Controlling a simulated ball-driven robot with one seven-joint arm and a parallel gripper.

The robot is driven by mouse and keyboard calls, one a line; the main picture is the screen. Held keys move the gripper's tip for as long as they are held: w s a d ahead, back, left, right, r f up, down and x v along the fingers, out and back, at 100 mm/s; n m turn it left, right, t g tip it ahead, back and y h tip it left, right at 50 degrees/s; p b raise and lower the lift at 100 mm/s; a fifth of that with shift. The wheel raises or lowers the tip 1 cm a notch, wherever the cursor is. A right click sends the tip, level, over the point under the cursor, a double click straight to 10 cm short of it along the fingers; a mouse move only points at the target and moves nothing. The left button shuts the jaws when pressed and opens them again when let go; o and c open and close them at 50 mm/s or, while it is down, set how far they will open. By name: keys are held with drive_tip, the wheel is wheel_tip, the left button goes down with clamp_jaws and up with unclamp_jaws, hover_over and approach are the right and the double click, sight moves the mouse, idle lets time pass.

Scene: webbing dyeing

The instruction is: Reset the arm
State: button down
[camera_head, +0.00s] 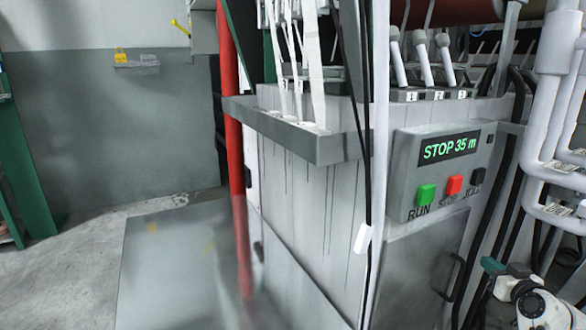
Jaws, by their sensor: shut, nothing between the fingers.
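Part of my white arm shows at the bottom right corner, low beside the machine's right side. Its joints are cut off by the picture's edge, and no gripper fingers can be made out. The grey machine (310,220) stands in the middle with dark streaks down its front. Its control box (405,195) shows "STOP 35 m" on a green-lettered display (450,147). Below the display are a green RUN button (425,193), a red STOP button (454,185) and a dark JOG button (478,177).
Several white webbing strips (315,70) hang to a grey ledge (290,133). Three white levers (423,60) stand above the control box. White pipes (549,90) run close on the right. A red post (234,150) stands left. The floor at left (90,270) is clear.

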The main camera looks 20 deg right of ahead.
drive_tip(key=a+f+n+g+y, duration=0.1)
drive_tip(key=a+f+y, duration=0.1)
drive_tip(key=a+f, duration=0.45)
drive_tip(key=a+f+n+g+y, duration=0.15)
drive_tip(key=a+f, duration=0.25)
drive_tip(key=a, duration=0.6)
drive_tip(key=s+a+f+g+y, duration=0.2)
drive_tip(key=s+a+f, duration=0.15)
drive_tip(key=a, duration=0.35)
drive_tip(key=s+a+f+g+y, duration=0.1)
drive_tip(key=s+a+f+g, duration=0.2)
drive_tip(key=a, duration=0.4)
drive_tip(key=s+a+f+n+g, duration=0.1)
drive_tip(key=s+a+g, duration=0.15)
drive_tip(key=s, duration=0.45)
drive_tip(key=s+a+f+g, duration=0.1)
drive_tip(key=s+a+g, duration=0.1)
drive_tip(key=s+a, duration=0.3)
drive_tip(key=s+a+f+n+g, duration=0.1)
drive_tip(key=s+a+f+g, duration=0.1)
drive_tip(key=s, duration=0.6)
wheel_tip(320, 180, up, 32)
drive_tip(key=p, duration=3.2)
drive_tip(key=shift+w, duration=0.15)
